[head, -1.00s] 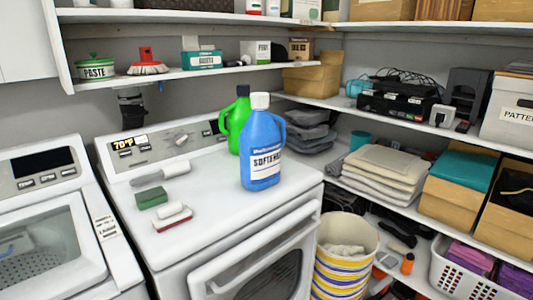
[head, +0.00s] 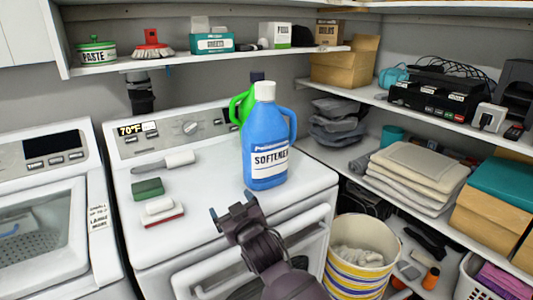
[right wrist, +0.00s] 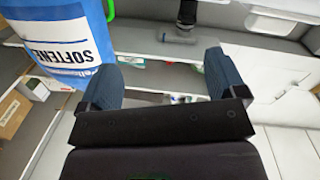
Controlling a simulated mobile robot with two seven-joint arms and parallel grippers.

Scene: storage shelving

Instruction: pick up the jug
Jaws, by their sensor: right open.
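A blue jug (head: 266,135) with a white cap and a "SOFTENER" label stands upright on top of the right-hand washer (head: 215,195). Its handle is on the right side. A green jug (head: 240,106) with a dark cap stands behind it, partly hidden. My right gripper (head: 233,204) is open and empty in front of the washer top, below and left of the blue jug, and apart from it. In the right wrist view the blue jug (right wrist: 62,42) is at the upper left, outside the open fingers (right wrist: 165,75). My left gripper is not in view.
A brush (head: 165,162), a green sponge (head: 147,188) and a white-and-red brush (head: 161,211) lie on the washer left of the jug. A shelf (head: 210,62) runs above. A striped bin (head: 358,275) stands at the right. The washer top's front is clear.

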